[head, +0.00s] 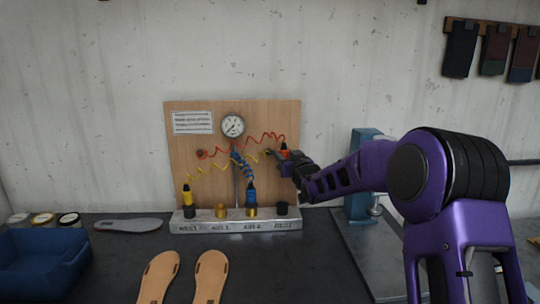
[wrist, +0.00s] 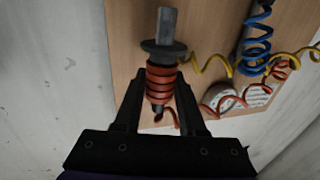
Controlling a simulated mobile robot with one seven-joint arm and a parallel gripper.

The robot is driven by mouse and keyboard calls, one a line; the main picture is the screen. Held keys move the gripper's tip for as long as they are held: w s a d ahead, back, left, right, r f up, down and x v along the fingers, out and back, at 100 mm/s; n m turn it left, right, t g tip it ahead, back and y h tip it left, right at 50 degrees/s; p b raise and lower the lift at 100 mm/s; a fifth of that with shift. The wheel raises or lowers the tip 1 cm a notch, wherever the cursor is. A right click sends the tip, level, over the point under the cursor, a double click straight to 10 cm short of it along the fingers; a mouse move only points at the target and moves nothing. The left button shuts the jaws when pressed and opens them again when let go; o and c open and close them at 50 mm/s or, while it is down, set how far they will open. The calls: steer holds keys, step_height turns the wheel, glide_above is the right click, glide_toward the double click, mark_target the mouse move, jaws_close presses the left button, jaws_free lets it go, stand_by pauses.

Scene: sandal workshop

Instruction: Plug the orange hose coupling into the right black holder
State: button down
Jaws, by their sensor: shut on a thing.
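The orange hose coupling (wrist: 160,82) is between the fingers of my gripper (wrist: 161,78) in the wrist view. It has ribbed orange sides, a dark collar and a grey tip pointing to the top of that picture. In the head view the coupling (head: 284,152) shows as a small orange patch beside my gripper (head: 284,160), in front of the board's right edge. The right black holder (head: 282,208) stands empty at the right end of the grey metal base, below my gripper and apart from the coupling. The wrist view does not show this holder.
The grey base (head: 235,226) also bears a left black holder with a yellow coupling (head: 187,194), an empty brass holder (head: 221,210) and a brass holder with a blue coupling (head: 251,193). Coiled hoses cross the wooden board (head: 185,150). A blue press-like tool (head: 362,175) stands right.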

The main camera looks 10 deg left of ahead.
steer(key=shift+f+b, duration=1)
steer(key=shift+f, duration=1.55)
step_height(320, 180, down, 2)
steer(key=shift+f+b, duration=0.15)
steer(key=shift+b, duration=1)
steer(key=shift+a+f, duration=0.1)
steer(key=shift+f, duration=0.35)
steer(key=shift+f, duration=2.15)
steer(key=shift+c, duration=2)
jaws_free()
steer(key=shift+s, duration=0.1)
